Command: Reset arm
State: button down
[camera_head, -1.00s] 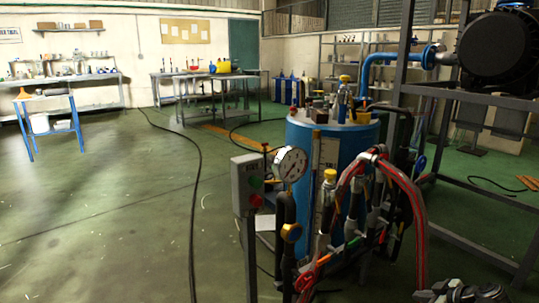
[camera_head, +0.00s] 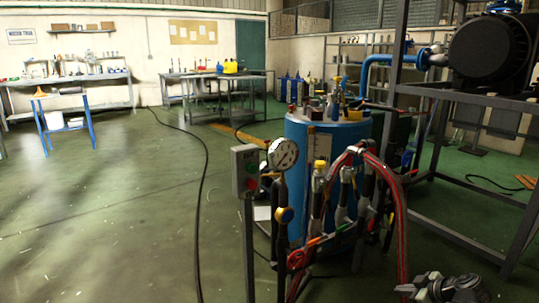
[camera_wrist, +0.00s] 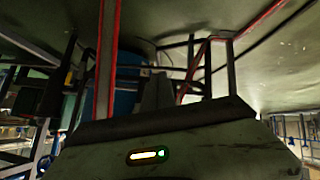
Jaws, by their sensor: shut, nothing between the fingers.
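My gripper (camera_head: 408,288) is at the bottom right of the head view, low beside the red-edged hoses. It looks dark grey and jointed, with its fingers together and nothing held. Part of it and the arm behind it is cut off by the bottom edge. In the wrist view, a dark greenish panel with a small lit indicator (camera_wrist: 147,155) fills the lower middle, and the fingertips cannot be made out there. The wrist picture appears upside down, with the floor at the top.
A blue barrel (camera_head: 328,180) with fittings stands at the centre, behind a pressure gauge (camera_head: 283,153), a switch box (camera_head: 244,171) and red hoses (camera_head: 390,190). A metal frame (camera_head: 455,225) carries a black tank (camera_head: 490,50) on the right. The floor at left is open, crossed by a black cable (camera_head: 199,220).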

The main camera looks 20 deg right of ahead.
jog(key=w+a+r+n+g+y+p, duration=0.15)
jog(key=w+a, duration=0.35)
jog(key=a, duration=0.5)
jog(key=w+a+r+n+g+y+p, duration=0.1)
jog(key=w+a+r+n+p, duration=0.15)
jog(key=w+a, duration=0.55)
jog(key=w+a+r+n+g+y+p, duration=0.1)
jog(key=w+a+n+p, duration=0.15)
jog(key=a, duration=0.85)
jog(key=s+a+m+g+h+p, duration=0.2)
jog(key=a+m+g+p, duration=0.25)
jog(key=a, duration=1.65)
jog(key=s+d+m+g+h, duration=0.1)
jog(key=s+d+m+h, duration=0.15)
jog(key=d+m, duration=0.35)
notch_tip(320, 180, up, 37)
jog(key=a+m+p, duration=0.1)
jog(key=p, duration=3.7)
jog(key=shift+r, duration=0.15)
jog(key=shift+w+a, duration=0.1)
